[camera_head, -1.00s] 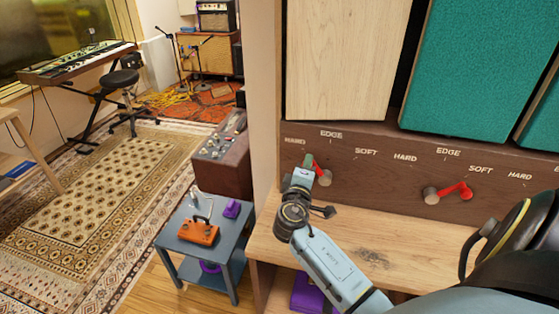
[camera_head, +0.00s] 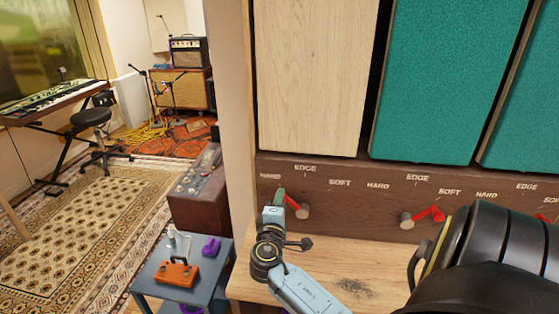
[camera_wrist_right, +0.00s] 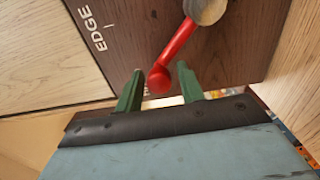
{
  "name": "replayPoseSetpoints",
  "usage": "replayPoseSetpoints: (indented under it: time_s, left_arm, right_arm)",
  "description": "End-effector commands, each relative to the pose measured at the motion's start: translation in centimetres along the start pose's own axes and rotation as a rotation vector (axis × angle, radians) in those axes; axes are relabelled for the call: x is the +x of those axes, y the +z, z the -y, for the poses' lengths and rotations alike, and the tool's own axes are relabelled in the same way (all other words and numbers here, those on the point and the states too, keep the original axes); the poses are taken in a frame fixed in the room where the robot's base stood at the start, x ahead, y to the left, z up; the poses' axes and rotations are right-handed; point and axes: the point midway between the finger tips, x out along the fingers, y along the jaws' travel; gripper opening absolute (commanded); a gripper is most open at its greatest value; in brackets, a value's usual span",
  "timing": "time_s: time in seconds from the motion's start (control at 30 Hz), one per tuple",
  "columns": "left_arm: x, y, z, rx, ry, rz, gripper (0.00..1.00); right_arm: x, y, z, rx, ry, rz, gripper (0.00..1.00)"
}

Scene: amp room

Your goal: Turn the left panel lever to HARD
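The left panel lever (camera_head: 291,203) is a red arm on a round grey-brown knob (camera_head: 302,211), on the dark wooden panel (camera_head: 350,207). It points up and left, toward the HARD label (camera_head: 270,176) and away from EDGE (camera_head: 305,168). My right gripper (camera_head: 279,194) is at its tip. In the right wrist view, the green fingers (camera_wrist_right: 158,78) stand apart on either side of the lever's red ball end (camera_wrist_right: 159,79); they do not look closed on it. A label under the ball is mostly hidden. My left gripper is not in view.
A second red lever (camera_head: 430,214) is to the right on the same panel. A wooden shelf (camera_head: 370,275) lies below the panel. A small blue table (camera_head: 205,290) with an orange box (camera_head: 177,272) stands to the left, beside a mixer console (camera_head: 198,190).

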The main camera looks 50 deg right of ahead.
Motion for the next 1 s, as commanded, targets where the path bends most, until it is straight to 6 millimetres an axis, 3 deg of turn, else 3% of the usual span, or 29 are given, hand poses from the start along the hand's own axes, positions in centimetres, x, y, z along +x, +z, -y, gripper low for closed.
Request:
replayPoseSetpoints:
  time_s: [0.33,0.47,1.0]
  left_arm:
    - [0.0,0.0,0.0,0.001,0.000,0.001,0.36]
    - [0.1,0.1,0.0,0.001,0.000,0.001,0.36]
    - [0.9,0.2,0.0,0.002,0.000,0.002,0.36]
  right_arm:
    - [-0.1,0.0,0.0,0.003,-0.001,-0.001,0.46]
    - [-1.2,-0.1,0.1,0.002,-0.003,-0.002,0.46]
    - [-11.9,0.0,0.2,0.002,-0.004,-0.001,0.46]
